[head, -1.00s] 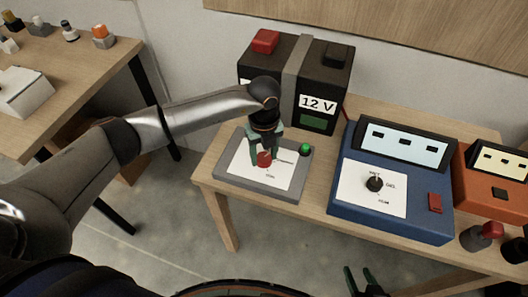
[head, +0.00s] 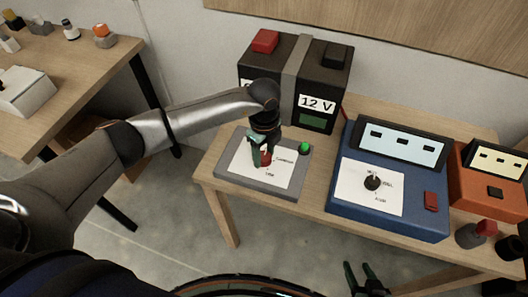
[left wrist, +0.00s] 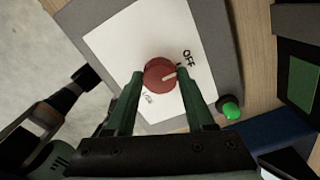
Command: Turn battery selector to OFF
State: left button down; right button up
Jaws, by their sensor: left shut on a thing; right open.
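The battery selector is a grey box (head: 228,175) with a white label plate (left wrist: 110,42), a red knob (left wrist: 160,74) and a green light (head: 305,148). In the left wrist view, the white line on the knob points right and slightly up, towards the lower end of the word OFF (left wrist: 189,60). A second small label (left wrist: 149,98) is too blurred to read. My left gripper (head: 262,158) reaches down onto the plate, its green fingers shut on either side of the knob, which they partly hide in the head view. My right gripper (head: 365,280) is open and empty at the bottom edge.
A black 12 V battery (head: 325,80) stands behind the selector. A blue box with a screen and its own knob (head: 400,215) and an orange box (head: 480,195) stand to the right on the wooden table. Another table (head: 70,70) is at the left.

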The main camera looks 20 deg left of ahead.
aim_at(264, 156)
pick_arm(q)
jog(key=shift+c, duration=1.3)
grip_release()
jog(key=shift+r, duration=0.1)
notch_tip(264, 156, up, 12)
jog(key=b, duration=0.1)
jog(key=shift+r, duration=0.2)
